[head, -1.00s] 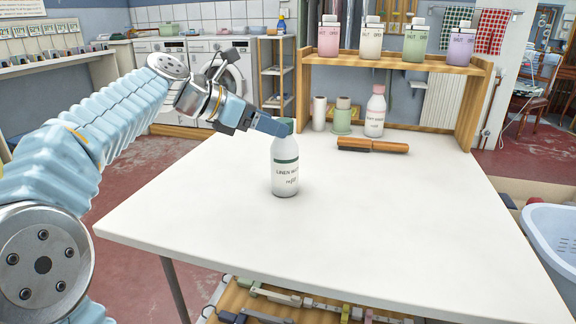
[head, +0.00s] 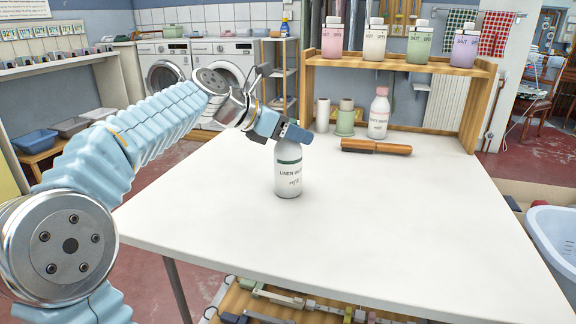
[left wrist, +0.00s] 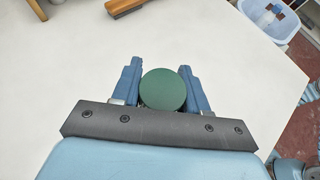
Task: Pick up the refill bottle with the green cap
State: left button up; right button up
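The refill bottle (head: 288,175) is white with a dark green band and printed lettering. It stands upright on the white table. Its round green cap (left wrist: 162,90) shows from above in the left wrist view. My left gripper (head: 290,133) is at the bottle's top. Its two blue fingers lie on either side of the cap, with no clear gap between them and the cap. In the head view the fingers hide most of the cap.
A wooden-handled brush (head: 376,146) lies behind the bottle. A pink-capped white bottle (head: 379,115) and two spools (head: 345,118) stand at the back. A wooden shelf (head: 400,63) holds several containers. The table's front and right are clear. A light blue basket (head: 556,240) is at the right.

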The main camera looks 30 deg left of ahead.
pick_arm(q)
grip_shut()
jog(key=shift+r, duration=0.1)
